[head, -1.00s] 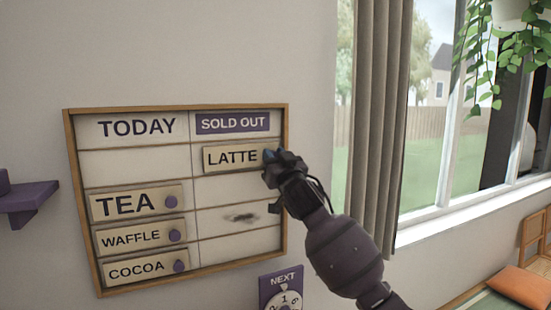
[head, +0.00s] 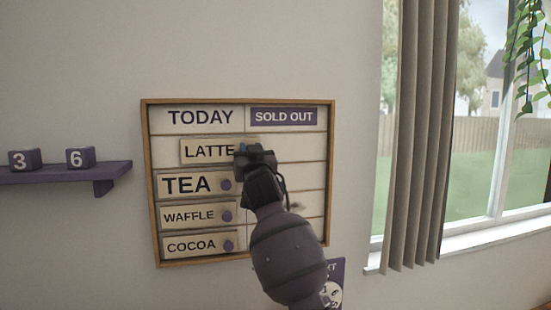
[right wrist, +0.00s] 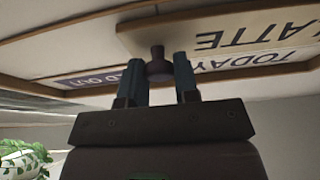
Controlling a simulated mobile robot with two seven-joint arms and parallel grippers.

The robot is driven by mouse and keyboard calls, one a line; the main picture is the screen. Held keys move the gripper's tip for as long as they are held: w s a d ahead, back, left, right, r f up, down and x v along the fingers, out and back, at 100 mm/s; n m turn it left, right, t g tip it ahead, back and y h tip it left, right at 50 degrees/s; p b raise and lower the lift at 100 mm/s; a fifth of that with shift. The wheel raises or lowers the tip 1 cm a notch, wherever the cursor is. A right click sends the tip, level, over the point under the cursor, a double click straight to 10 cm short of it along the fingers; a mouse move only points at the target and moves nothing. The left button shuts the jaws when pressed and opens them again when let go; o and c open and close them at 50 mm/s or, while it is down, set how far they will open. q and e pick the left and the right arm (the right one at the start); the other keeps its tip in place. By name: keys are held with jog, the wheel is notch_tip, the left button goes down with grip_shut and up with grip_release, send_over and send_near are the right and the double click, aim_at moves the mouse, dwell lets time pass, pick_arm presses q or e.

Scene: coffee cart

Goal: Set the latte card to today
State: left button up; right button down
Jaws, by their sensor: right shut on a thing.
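The board (head: 149,200) has a TODAY column on the left and a SOLD OUT column on the right. The latte card (head: 205,151) is in the top row, mostly under the TODAY heading (head: 200,117), its right end around the column divider. My right gripper (head: 245,152) is shut on the card's knob, which shows between the two fingers in the right wrist view (right wrist: 158,66). The card's right end is partly hidden by the gripper. My left gripper is not in view.
The tea card (head: 188,185), waffle card (head: 188,215) and cocoa card (head: 188,246) fill the rows below. A purple shelf (head: 60,173) with number blocks is at left. A dial sign (head: 335,285) is partly hidden by my arm. A curtain (head: 420,140) hangs at right.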

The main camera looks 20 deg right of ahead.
aim_at(222, 146)
jog(key=a, duration=0.2)
jog(key=a+b, duration=0.1)
jog(key=a, duration=0.2)
jog(key=shift+w+f, duration=0.15)
jog(key=shift+a+b, duration=0.35)
jog(key=shift+a, duration=0.25)
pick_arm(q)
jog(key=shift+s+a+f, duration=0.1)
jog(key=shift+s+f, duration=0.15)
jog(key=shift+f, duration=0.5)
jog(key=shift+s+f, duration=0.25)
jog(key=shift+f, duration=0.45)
pick_arm(e)
jog(key=shift+a, duration=0.2)
jog(key=c, duration=1.3)
grip_release()
jog(key=o, duration=0.4)
jog(key=shift+a, duration=0.2)
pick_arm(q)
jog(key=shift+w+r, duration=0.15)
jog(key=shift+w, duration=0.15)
pick_arm(e)
jog(key=shift+d, duration=0.1)
